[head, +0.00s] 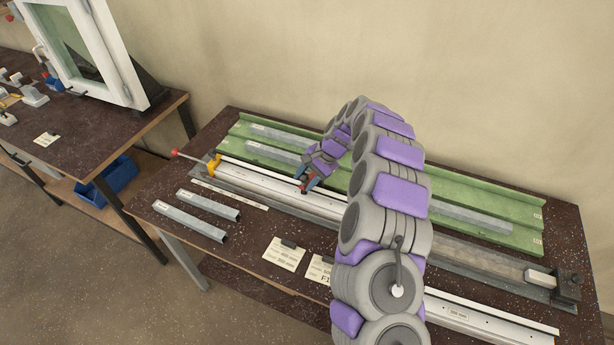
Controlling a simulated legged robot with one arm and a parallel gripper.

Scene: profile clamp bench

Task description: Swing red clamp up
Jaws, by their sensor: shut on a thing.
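My gripper (306,184) is at the middle of the bench, reaching down over the white profile rail. The long white profile (262,181) runs across the bench beneath my gripper. A yellow clamp (214,165) with a red-tipped rod (176,152) stands at the left end of the profile, apart from my gripper.
Green trays (530,212) with grey bars lie along the back. Two short grey bars (190,222) lie at the front left. Paper cards (285,256) lie at the front edge. A black end block (566,285) stands at the right. My arm hides the middle right.

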